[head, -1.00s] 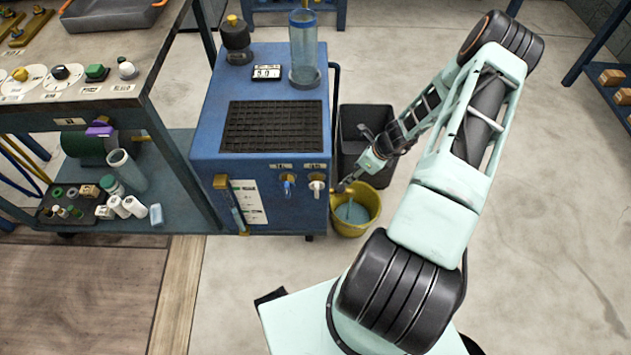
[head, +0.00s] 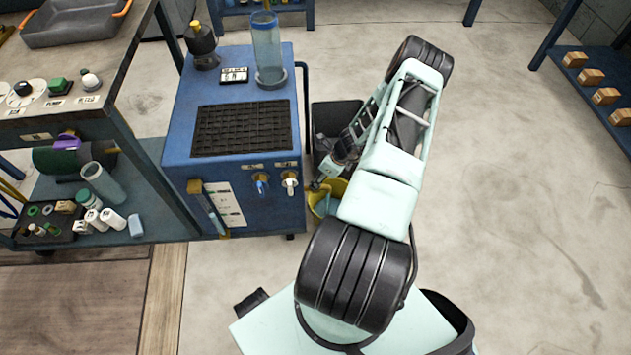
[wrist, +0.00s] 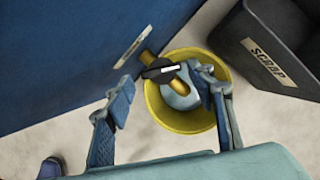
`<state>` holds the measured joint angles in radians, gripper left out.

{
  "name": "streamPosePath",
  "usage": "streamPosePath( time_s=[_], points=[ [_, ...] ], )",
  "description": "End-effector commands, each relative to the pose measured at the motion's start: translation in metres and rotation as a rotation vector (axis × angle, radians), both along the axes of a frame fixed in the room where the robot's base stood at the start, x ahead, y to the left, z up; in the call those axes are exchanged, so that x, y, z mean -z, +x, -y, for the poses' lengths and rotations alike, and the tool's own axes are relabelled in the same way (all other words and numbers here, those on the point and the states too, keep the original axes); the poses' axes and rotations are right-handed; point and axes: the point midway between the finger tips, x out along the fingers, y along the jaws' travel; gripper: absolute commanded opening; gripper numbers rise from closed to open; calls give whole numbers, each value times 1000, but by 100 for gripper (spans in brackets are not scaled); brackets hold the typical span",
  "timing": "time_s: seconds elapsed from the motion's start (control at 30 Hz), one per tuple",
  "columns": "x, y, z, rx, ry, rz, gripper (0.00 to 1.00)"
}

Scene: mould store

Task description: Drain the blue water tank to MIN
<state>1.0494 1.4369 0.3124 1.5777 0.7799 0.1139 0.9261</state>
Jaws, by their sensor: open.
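The blue tank cabinet (head: 180,135) stands left of my arm in the head view; its side fills the upper left of the wrist view (wrist: 50,60). A slim gauge (head: 209,208) with brass ends is on its front; its level is too small to read. In the wrist view, a brass outlet (wrist: 183,80) with a black valve handle (wrist: 158,69) sticks out from the side, above a yellow bucket (wrist: 158,108) holding pale blue liquid. My gripper (wrist: 160,80) is open, its fingers either side of the handle; contact is unclear. The bucket is partly hidden by my arm in the head view.
A dark scrap bin (wrist: 255,55) stands close to the right of the bucket. Blue (head: 262,185) and white (head: 290,184) taps are on the cabinet front. A loaded workbench (head: 130,70) stands left. The floor at right is clear.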

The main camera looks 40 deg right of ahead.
Motion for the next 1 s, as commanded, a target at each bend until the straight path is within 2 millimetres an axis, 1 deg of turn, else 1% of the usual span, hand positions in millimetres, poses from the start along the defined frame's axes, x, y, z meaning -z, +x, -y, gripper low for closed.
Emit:
streamPosePath(
  time_s=[0.03, 0.2, 0.33, 0.6, 0.9, 1.0],
  points=[
    [11, 3, -2, -1, 0, 0, 51],
    [28, 10, -5, 0, 0, 0, 51],
    [34, 12, -6, 1, 0, -1, 51],
    [34, 13, -6, 0, 0, -1, 51],
    [34, 13, -6, 0, 0, 0, 19],
    [34, 13, -6, -3, 0, 0, 19]
  ],
)
